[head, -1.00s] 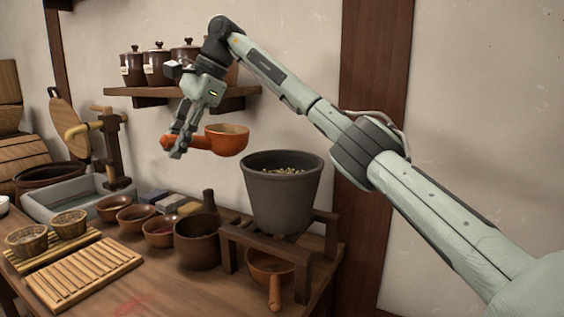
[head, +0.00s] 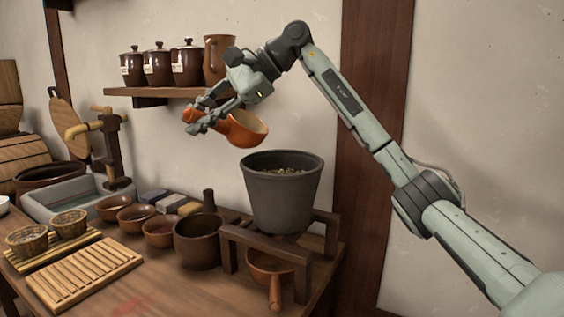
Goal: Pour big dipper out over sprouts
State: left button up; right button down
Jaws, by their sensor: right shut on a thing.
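The big dipper (head: 246,128), an orange-brown ladle with a round bowl, is held by its handle in my right gripper (head: 196,122). Its bowl is tilted, with the opening facing right and toward me, just above the pot's left rim and apart from it. I cannot make out any liquid in it or falling from it. The sprouts (head: 284,170) show as small pale yellow-green bits inside the dark grey pot (head: 281,203). The pot stands on a wooden stand. My left gripper is not in view.
A smaller dipper (head: 268,265) sits under the stand (head: 262,241). Brown bowls (head: 160,231), a dark pot (head: 198,244) and a slatted rack (head: 86,272) are to the left. A shelf (head: 140,91) with lidded jars and a brown jug (head: 219,60) is behind the gripper.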

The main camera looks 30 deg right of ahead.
jog(key=shift+s+d+r+t+y, duration=0.3)
jog(key=shift+s+d+r, duration=0.05)
jog(key=shift+r, duration=0.05)
jog(key=shift+s+d+t+y, duration=0.5)
jog(key=shift+s+d+y, duration=0.05)
jog(key=shift+s+y, duration=0.05)
